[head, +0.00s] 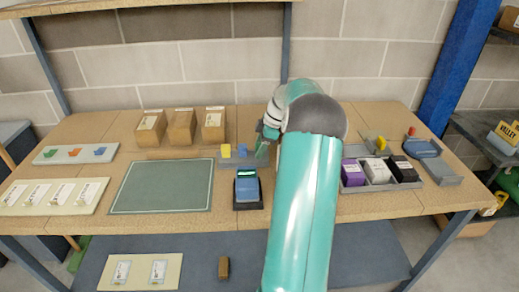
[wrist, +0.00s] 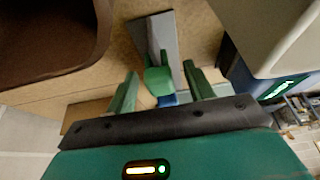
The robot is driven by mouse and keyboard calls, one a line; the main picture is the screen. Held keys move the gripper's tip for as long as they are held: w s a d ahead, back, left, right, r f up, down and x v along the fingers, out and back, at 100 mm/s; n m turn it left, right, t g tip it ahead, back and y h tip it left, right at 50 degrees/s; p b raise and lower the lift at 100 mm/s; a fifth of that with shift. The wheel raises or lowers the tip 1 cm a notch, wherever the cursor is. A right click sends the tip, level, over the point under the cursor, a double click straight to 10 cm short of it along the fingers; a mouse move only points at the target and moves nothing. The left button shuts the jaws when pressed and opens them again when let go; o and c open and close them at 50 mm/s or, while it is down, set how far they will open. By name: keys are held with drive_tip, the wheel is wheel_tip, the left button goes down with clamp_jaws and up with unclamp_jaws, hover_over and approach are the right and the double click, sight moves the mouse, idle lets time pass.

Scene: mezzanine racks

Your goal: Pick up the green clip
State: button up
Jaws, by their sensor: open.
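In the wrist view the green clip (wrist: 158,80) stands on a grey strip-like holder (wrist: 160,32), between the two green fingers of my gripper (wrist: 161,71). The fingers are apart, with a gap on each side of the clip. A blue piece (wrist: 168,100) shows just behind the clip. In the head view my gripper (head: 266,134) is at the right end of the grey holder (head: 223,163), partly hidden by my arm. A yellow clip (head: 226,151) and a blue clip (head: 242,151) stand on that holder, left of my gripper.
Several brown boxes (head: 182,127) stand behind the holder. A blue device (head: 247,186) in a black base sits in front, beside a green mat (head: 162,186). A grey tray (head: 432,183) with purple, white and black boxes is at right. The mat is clear.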

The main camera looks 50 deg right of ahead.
drive_tip(key=shift+a+f, duration=0.1)
drive_tip(key=shift+f, duration=0.15)
drive_tip(key=c, duration=1)
drive_tip(key=shift+r, duration=0.1)
drive_tip(key=shift+c, duration=0.2)
